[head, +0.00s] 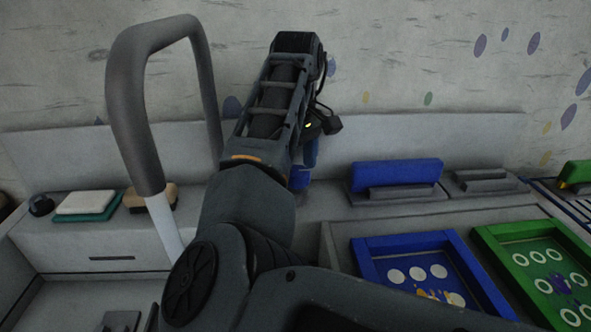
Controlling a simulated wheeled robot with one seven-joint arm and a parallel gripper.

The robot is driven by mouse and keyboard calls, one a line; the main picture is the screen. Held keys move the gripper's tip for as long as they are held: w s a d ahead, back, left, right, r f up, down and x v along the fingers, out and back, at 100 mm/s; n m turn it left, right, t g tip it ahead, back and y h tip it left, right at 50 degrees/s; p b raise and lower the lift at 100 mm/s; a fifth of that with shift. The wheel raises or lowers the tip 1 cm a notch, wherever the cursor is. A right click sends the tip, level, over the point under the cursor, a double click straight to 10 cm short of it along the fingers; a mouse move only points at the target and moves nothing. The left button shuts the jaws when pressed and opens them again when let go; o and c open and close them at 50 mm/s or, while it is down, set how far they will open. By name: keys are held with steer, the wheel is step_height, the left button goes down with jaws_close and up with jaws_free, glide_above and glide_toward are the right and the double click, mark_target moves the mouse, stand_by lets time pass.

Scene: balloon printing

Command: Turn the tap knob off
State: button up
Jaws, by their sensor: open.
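The grey tap (130,110) arches up at the left, its rear leg going down behind my arm. A pale straight column (164,225), which looks like running water, drops from its thick front end. I cannot make out the tap knob; it may be behind my arm. My arm crosses the middle of the head view and bends upward, with a dark wrist part and cables at its right side. My gripper's fingers do not show clearly and seem hidden behind the forearm. A small blue thing (302,175) shows just right of the forearm, partly covered; I cannot tell what it is.
A white block on a green one (86,203), a brown block (150,197) and a dark round thing (41,205) sit on the left ledge. A blue block (397,174) rests on a grey holder. Blue (368,262) and green (490,247) frames lie at the right.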

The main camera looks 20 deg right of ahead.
steer(key=shift+f, duration=0.55)
steer(key=c, duration=1)
steer(key=shift+c, duration=0.2)
